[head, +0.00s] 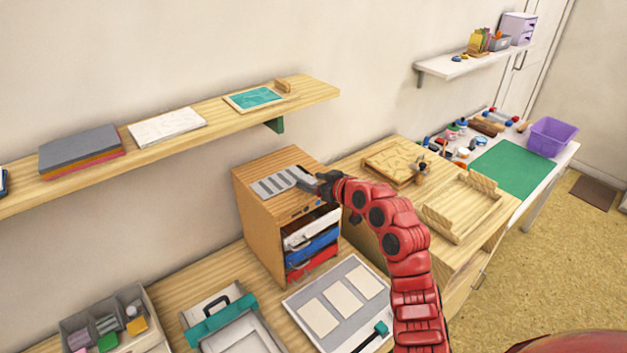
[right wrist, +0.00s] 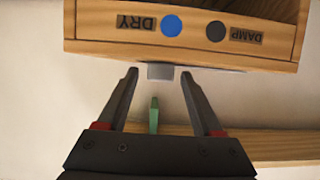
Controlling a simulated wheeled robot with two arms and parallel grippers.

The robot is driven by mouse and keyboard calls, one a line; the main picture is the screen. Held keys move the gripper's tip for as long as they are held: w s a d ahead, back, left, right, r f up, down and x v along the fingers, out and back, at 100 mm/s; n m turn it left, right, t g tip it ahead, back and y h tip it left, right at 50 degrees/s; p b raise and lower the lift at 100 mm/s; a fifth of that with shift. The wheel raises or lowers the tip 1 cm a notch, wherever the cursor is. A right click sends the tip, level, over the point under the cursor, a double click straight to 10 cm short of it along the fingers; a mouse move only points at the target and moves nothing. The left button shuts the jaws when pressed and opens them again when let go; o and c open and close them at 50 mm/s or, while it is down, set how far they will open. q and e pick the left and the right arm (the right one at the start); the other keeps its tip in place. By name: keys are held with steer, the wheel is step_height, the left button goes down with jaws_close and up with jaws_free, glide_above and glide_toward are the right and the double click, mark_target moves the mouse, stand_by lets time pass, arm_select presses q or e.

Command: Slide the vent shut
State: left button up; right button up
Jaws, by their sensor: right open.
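The vent (head: 275,187) is a pale grey slotted plate on top of a wooden cabinet (head: 255,210). My right gripper (head: 308,181) is at the plate's right end, over the cabinet top. In the right wrist view, my gripper (right wrist: 160,76) is open, with a small grey tab (right wrist: 160,71) between its fingertips and no clear contact. The cabinet edge (right wrist: 190,50) there shows upside-down DRY and DAMP labels, with a blue dot and a dark dot. My left gripper is out of view.
Coloured drawers or trays (head: 312,245) sit in the cabinet front. A wall shelf (head: 215,115) runs behind and above it. A wooden frame (head: 465,210) stands on the bench to the right. A grey board with pale cards (head: 355,270) lies in front.

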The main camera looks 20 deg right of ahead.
jaws_close()
stand_by(1.4)
